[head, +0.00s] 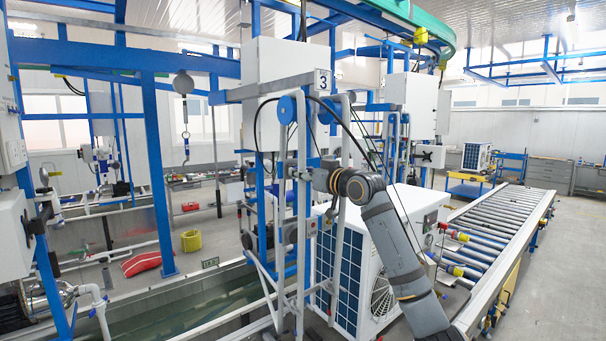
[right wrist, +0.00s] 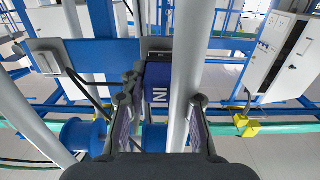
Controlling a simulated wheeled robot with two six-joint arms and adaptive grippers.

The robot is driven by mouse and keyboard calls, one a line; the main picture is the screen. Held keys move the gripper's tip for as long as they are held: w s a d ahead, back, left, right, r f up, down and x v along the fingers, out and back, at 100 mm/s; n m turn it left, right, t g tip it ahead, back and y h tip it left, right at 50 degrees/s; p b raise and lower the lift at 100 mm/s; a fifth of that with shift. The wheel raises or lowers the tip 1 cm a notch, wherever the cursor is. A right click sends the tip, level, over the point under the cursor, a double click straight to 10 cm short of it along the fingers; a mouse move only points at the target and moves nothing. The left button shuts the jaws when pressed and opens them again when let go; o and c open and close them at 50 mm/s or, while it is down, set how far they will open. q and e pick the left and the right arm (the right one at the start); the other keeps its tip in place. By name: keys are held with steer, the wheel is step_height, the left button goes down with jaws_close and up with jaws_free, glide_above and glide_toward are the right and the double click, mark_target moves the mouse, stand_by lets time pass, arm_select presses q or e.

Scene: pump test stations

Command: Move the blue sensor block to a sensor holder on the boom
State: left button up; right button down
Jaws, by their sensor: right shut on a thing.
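The blue sensor block (right wrist: 158,88), with white lettering on its face, sits between the fingers of my right gripper (right wrist: 162,118) in the right wrist view. The gripper is shut on it. A pale upright pipe (right wrist: 193,50) runs close along the block's right side; I cannot tell whether they touch. In the head view my right gripper (head: 314,179) is among the uprights below the grey boom (head: 265,88) marked 3, and the block cannot be made out there. My left gripper is not in view.
Blue frame posts (head: 156,170), pipes and black cables crowd the space around the gripper. A white outdoor unit (head: 345,270) stands below my right arm, beside a roller conveyor (head: 500,225). A water-filled trough (head: 180,315) lies at lower left. Open floor is at far right.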

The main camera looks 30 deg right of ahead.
steer(key=shift+w, duration=0.3)
steer(key=c, duration=1)
jaws_free()
steer(key=shift+o, duration=0.2)
steer(key=shift+s, duration=0.3)
steer(key=s, duration=0.7)
steer(key=shift+d, duration=0.2)
steer(key=shift+w, duration=0.1)
